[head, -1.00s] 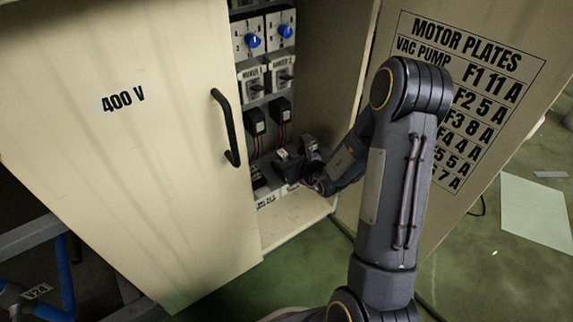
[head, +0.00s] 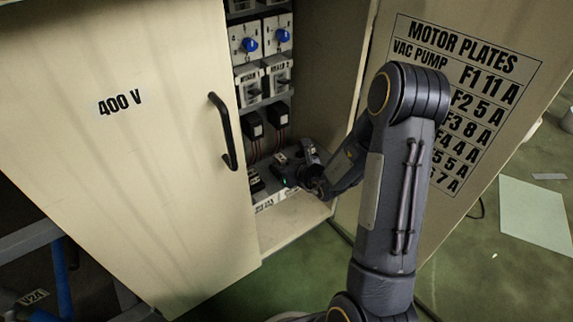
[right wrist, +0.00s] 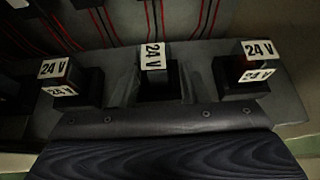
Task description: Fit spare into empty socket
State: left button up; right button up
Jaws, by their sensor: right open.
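In the right wrist view a black relay block with a "24 V" label (right wrist: 153,57) stands in the middle of a dark rail, its label turned sideways. One similar "24 V" block (right wrist: 72,84) stands left of it and another (right wrist: 246,77) right of it. My right gripper (head: 283,174) is low inside the cabinet in the head view, at the lower row of blocks. It is open; dark finger shapes appear to flank the middle block, apart from it. Whether that block is fully seated, and which socket is empty, I cannot tell. My left gripper is not in view.
The cabinet's left door (head: 125,150), marked "400 V", has a black handle (head: 222,131). The right door (head: 465,110) carries a motor plates list, with my right arm in front. Blue-knob switches (head: 250,46) and wired black units (head: 254,124) sit above the gripper.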

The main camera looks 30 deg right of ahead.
jog(key=shift+s+a+f, duration=0.2)
jog(key=shift+a+f, duration=0.15)
jog(key=shift+a, duration=0.15)
jog(key=shift+r+p, duration=0.5)
jog(key=shift+p, duration=0.05)
jog(key=p+v, duration=0.3)
jog(key=v, duration=0.8)
jog(key=shift+s+d+r, duration=0.25)
jog(key=shift+d+r, duration=0.05)
jog(key=shift+d, duration=0.05)
